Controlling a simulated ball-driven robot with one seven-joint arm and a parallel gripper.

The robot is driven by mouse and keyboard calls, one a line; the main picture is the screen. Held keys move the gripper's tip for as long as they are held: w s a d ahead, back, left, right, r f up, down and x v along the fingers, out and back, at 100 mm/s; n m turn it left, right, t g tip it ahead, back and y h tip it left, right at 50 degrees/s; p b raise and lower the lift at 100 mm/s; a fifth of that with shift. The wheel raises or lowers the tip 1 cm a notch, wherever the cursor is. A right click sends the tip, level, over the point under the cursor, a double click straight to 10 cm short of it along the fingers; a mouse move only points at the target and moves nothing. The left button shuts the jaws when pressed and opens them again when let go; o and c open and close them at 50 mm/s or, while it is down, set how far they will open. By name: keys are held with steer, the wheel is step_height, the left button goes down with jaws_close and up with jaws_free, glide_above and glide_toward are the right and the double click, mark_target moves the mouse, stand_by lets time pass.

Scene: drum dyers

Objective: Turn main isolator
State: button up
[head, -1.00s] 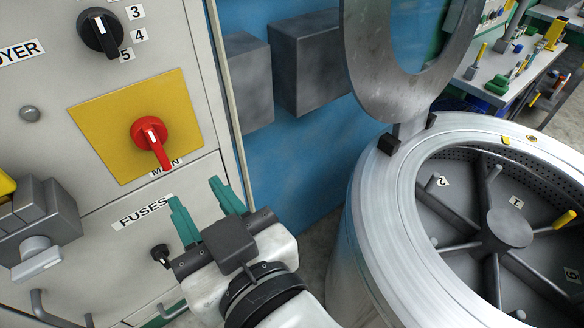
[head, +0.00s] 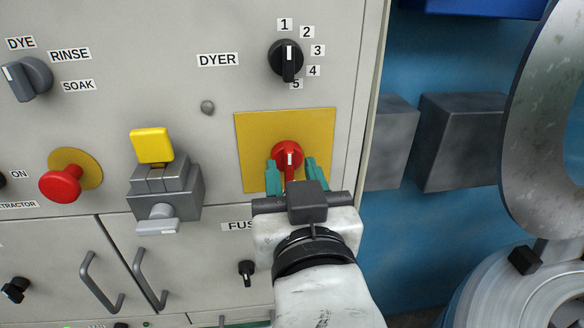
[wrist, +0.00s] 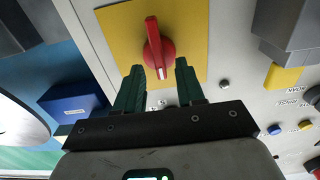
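The main isolator is a red rotary knob (head: 287,152) with a white mark on its handle, on a yellow plate (head: 255,128) on the grey panel. Its handle points down in the head view. In the wrist view the red knob (wrist: 153,50) shows just beyond the fingertips. My gripper (head: 291,172) is open, with its green fingers on either side of the handle's lower end in the head view. In the wrist view there is a gap between the fingers (wrist: 160,78), and I cannot tell whether either touches the knob. The MAIN label is hidden behind my gripper.
A black dyer selector (head: 286,60) is above the plate. A grey block with a yellow top (head: 152,146) juts out to the left, beside a red push button (head: 60,184). Drawer or door handles (head: 101,283) are below. The drum machine (head: 500,290) stands at the right.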

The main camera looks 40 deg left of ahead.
steer(key=shift+w+a, duration=0.45)
steer(key=shift+a, duration=0.1)
steer(key=shift+c, duration=0.4)
jaws_close()
